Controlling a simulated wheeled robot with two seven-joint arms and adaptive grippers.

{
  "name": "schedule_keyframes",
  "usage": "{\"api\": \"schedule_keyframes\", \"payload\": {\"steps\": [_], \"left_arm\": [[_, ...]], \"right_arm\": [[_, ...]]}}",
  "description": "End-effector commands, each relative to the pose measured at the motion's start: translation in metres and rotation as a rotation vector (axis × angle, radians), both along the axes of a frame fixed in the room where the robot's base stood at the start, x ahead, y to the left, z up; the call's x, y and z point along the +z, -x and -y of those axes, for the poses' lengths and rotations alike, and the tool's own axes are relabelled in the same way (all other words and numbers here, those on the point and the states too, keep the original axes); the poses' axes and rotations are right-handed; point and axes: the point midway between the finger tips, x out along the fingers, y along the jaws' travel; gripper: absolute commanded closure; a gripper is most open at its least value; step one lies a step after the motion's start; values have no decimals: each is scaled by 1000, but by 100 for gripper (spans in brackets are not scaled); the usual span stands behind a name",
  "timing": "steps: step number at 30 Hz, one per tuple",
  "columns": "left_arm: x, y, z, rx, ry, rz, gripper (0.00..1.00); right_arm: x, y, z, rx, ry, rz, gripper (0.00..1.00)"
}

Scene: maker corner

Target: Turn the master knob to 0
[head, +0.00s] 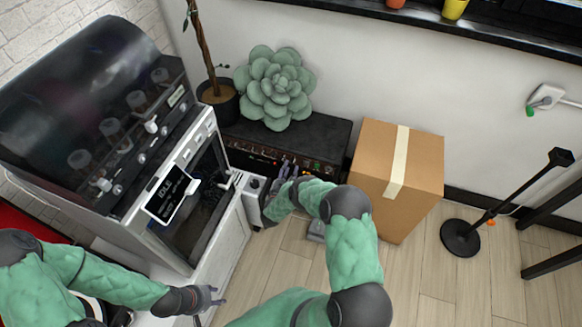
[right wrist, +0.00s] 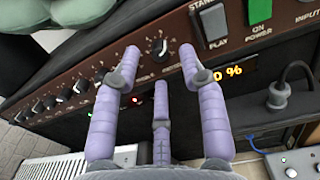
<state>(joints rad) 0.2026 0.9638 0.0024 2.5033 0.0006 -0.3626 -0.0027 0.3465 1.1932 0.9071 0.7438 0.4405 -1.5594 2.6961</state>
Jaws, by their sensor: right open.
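A black amplifier (head: 325,137) with a brown control panel stands on the floor against the wall. In the right wrist view, a black knob (right wrist: 160,48) with a white pointer sits between the fingertips of my right gripper (right wrist: 160,55). The purple fingers are spread around the knob, apart from it. The knob's label is not readable, so I cannot tell whether it is the master knob. An amber display (right wrist: 230,73) shows "0 %", and a finger may cover digits before it. My left gripper (head: 208,298) is empty, with fingers apart, low in the head view.
Several more knobs (right wrist: 65,95) line the panel. A standby switch (right wrist: 209,25) and a green power switch (right wrist: 260,12) are close to the right finger. A plugged cable (right wrist: 283,88) sticks out. A cardboard box (head: 410,165) stands right of the amplifier, a large machine (head: 95,120) to the left.

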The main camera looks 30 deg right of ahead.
Motion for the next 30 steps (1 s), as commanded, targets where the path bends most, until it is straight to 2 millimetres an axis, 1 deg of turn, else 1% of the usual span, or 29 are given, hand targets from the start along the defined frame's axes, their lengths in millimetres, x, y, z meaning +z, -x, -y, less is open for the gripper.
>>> {"api": "schedule_keyframes", "payload": {"steps": [1, 6, 10, 17, 18, 20, 21, 22, 23, 30], "left_arm": [[-5, 0, 0, 0, 0, 0, 60], [-10, 0, 0, 0, 0, 0, 60], [-11, 0, 0, 0, 0, 0, 60], [-11, 0, 0, 0, 0, 0, 60], [-11, 0, 0, 0, 0, 0, 60], [-11, 0, 0, 0, 0, 0, 60], [-11, 0, 0, 0, 0, 0, 60], [-11, 0, 0, 0, 0, 0, 60], [-11, 0, 0, 0, 0, 0, 60], [-11, 0, 0, 0, 0, 0, 60]], "right_arm": [[-2, -5, 6, -2, 1, 1, 58], [-1, -16, 18, -1, 1, 1, 58], [0, -19, 21, 0, 0, 0, 58], [1, -20, 22, 0, 0, 0, 58], [1, -20, 22, 0, 0, 0, 60], [1, -20, 22, 0, 0, 0, 77], [1, -20, 22, 0, 0, 0, 89], [1, -20, 22, 0, 0, 0, 97], [0, -20, 22, 0, 0, 0, 100], [1, -20, 22, 0, 3, -2, 100]]}}
